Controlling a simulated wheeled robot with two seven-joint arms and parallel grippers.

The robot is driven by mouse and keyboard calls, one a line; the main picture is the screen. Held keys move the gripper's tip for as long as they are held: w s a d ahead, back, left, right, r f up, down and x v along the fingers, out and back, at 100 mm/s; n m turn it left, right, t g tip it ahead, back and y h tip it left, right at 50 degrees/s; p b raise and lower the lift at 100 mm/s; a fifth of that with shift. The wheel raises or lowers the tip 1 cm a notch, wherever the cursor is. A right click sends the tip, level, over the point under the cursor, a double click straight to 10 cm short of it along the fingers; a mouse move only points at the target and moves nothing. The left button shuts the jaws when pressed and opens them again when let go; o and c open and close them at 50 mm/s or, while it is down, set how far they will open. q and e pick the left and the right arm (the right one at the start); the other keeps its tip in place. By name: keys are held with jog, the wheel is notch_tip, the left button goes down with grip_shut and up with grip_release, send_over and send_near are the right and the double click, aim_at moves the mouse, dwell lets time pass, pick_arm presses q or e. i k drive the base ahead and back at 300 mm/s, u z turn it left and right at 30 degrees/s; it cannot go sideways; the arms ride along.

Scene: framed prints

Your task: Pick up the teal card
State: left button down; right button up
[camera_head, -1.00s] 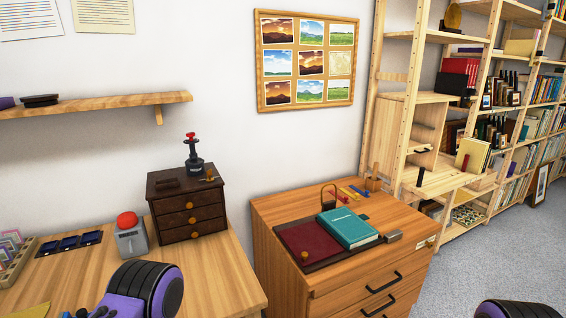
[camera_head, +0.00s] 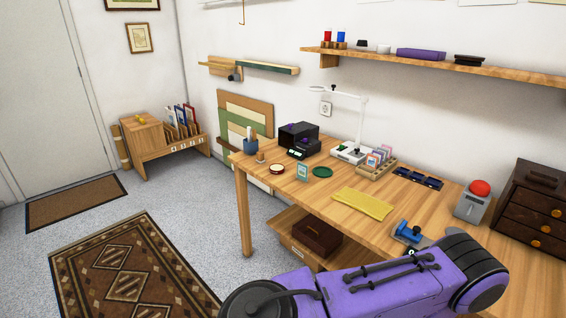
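A small teal-edged card (camera_head: 302,172) stands upright near the front left part of the wooden desk (camera_head: 290,190). It is next to a dark green disc (camera_head: 322,171) and left of the yellow cloth. Several more cards (camera_head: 378,157) stand in a wooden rack farther back; their colours are too small to tell surely. A purple and black arm of mine crosses the bottom of the view, in front of the desk. Neither gripper can be made out, and nothing of mine touches the card.
A yellow cloth (camera_head: 362,203), a blue tool (camera_head: 407,232), a grey box with a red button (camera_head: 473,202), a dark drawer chest (camera_head: 532,205) and a white lamp (camera_head: 350,150) are on the desk. A wall shelf (camera_head: 440,67) hangs above.

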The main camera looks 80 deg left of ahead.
aim_at(302, 172)
jog(key=u, duration=0.25)
jog(key=i, duration=0.4)
jog(key=u, duration=2.95)
jog(key=k, duration=1.3)
jog(key=u, duration=0.7)
jog(key=i, duration=2.6)
jog(key=z, duration=1.55)
jog(key=i, duration=0.8)
jog(key=z, duration=0.85)
